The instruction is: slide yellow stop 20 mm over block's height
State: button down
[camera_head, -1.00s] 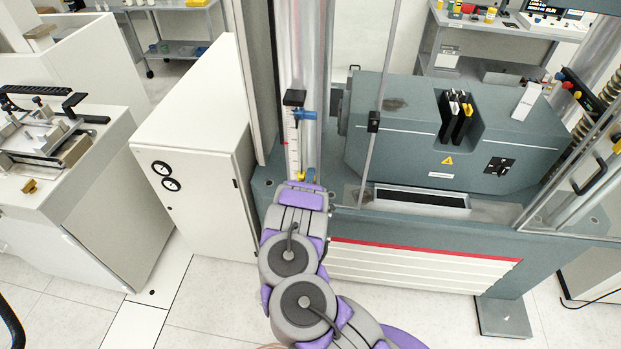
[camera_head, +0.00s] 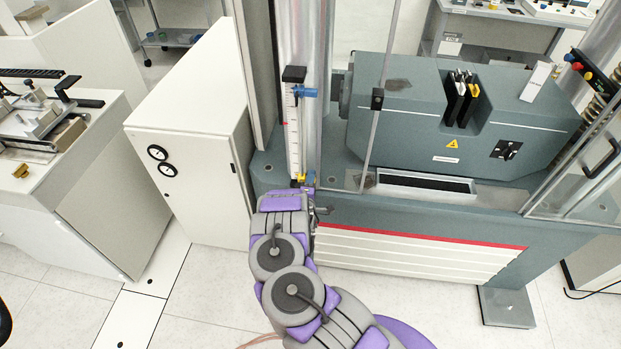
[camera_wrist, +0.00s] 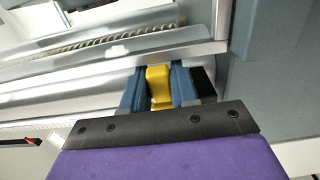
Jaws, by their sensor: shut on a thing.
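The yellow stop (camera_wrist: 159,88) is in the wrist view, between the two blue fingers of my gripper (camera_wrist: 158,90), which is shut on it. In the head view the yellow stop (camera_head: 301,179) shows low on an upright white scale (camera_head: 293,135), just beyond the end of my arm. My gripper (camera_head: 303,185) is mostly hidden there behind my wrist. A blue stop (camera_head: 305,91) sits higher on the same scale, under a black cap (camera_head: 294,74). The scale's markings are too small to read. I cannot make out the block.
A grey machine housing (camera_head: 460,115) stands to the right, with a thin upright rod (camera_head: 372,130) in front of it. A white cabinet (camera_head: 190,120) stands close on the left. Silver columns (camera_wrist: 110,70) run just beyond the fingers in the wrist view.

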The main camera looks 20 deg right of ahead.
jog(key=c, duration=1)
grip_release()
jog(key=shift+o, duration=0.2)
jog(key=p+v, duration=0.1)
jog(key=v, duration=1.6)
jog(key=shift+a, duration=0.25)
jog(key=shift+s, duration=0.15)
